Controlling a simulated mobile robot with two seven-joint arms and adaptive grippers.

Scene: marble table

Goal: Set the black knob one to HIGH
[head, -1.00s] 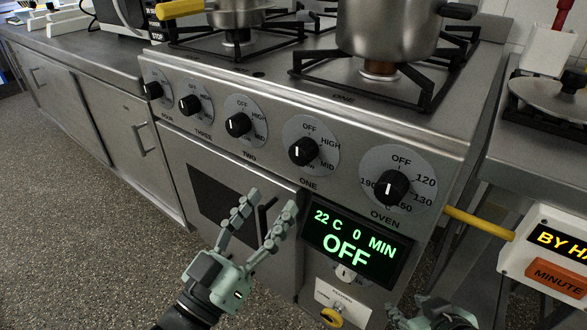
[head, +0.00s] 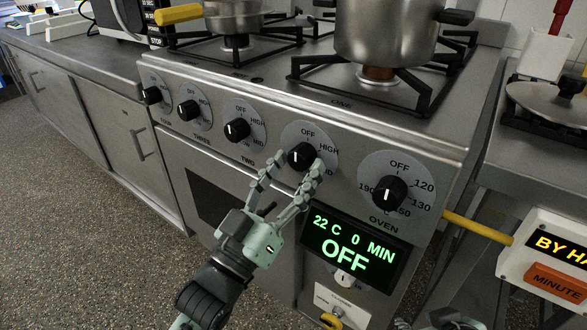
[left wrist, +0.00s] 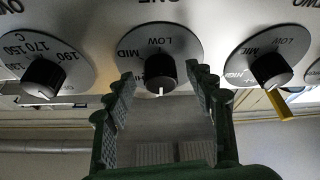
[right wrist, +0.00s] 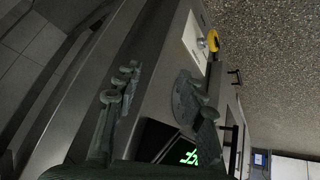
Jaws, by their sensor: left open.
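Black knob one (head: 301,156) is on the stove's front panel above the label ONE, on a round dial marked OFF, HIGH and MID. Its white line points up at OFF. My left gripper (head: 298,167) is open, with a fingertip near either side of the knob's lower part; contact cannot be told. In the left wrist view, which is upside down, knob one (left wrist: 160,72) sits between the spread fingers (left wrist: 160,88). My right gripper (head: 447,318) shows only partly at the bottom of the head view. The right wrist view shows its fingers (right wrist: 158,100) apart and empty.
The oven knob (head: 389,193) is to the right, and knob two (head: 237,129) to the left. Below is the oven display (head: 352,248) reading OFF. A large pot (head: 385,35) stands on the burner above. A timer box (head: 550,255) sticks out at right.

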